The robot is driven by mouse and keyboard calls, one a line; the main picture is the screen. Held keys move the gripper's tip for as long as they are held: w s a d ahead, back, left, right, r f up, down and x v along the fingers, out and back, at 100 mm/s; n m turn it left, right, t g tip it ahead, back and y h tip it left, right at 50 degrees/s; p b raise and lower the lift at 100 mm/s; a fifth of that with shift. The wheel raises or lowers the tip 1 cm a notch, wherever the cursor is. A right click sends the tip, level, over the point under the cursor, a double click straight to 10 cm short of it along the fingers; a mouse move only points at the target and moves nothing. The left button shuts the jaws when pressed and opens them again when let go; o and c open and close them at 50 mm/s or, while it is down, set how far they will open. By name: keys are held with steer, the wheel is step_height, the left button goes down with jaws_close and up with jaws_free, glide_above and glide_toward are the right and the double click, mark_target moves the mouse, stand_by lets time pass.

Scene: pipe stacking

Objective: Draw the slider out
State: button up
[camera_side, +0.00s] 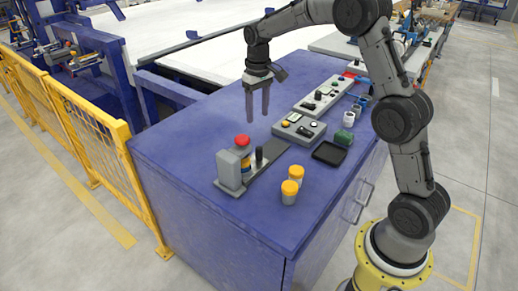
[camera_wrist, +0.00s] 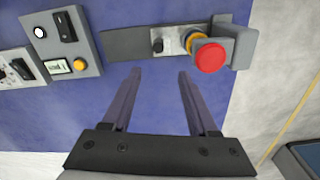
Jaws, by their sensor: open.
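The slider looks like a light grey plate (camera_wrist: 172,40) with a small black knob (camera_wrist: 157,45), on a dark grey rail (camera_wrist: 125,43). The knob (camera_side: 259,156) stands upright in the side view. The plate's right end sits by a grey housing (camera_wrist: 243,48), partly hidden by a red cap (camera_wrist: 209,57) and a yellow-and-blue stack below it. My gripper (camera_side: 258,117) is open and empty, pointing down above the table, behind the rail in the side view. In the wrist view, its fingertips (camera_wrist: 160,72) lie apart, just below the knob in the picture, touching nothing.
A grey control box (camera_side: 299,129), a black tray (camera_side: 329,153) and a green block (camera_side: 344,138) are to the right. The blue table (camera_side: 190,130) is bare at the left and back.

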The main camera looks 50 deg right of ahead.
mark_target(259, 147)
steer(key=f, duration=1.4)
steer(key=shift+s+d+f, duration=0.1)
steer(key=shift+d+f, duration=0.1)
steer(key=shift+f, duration=0.05)
jaws_close()
stand_by(0.9)
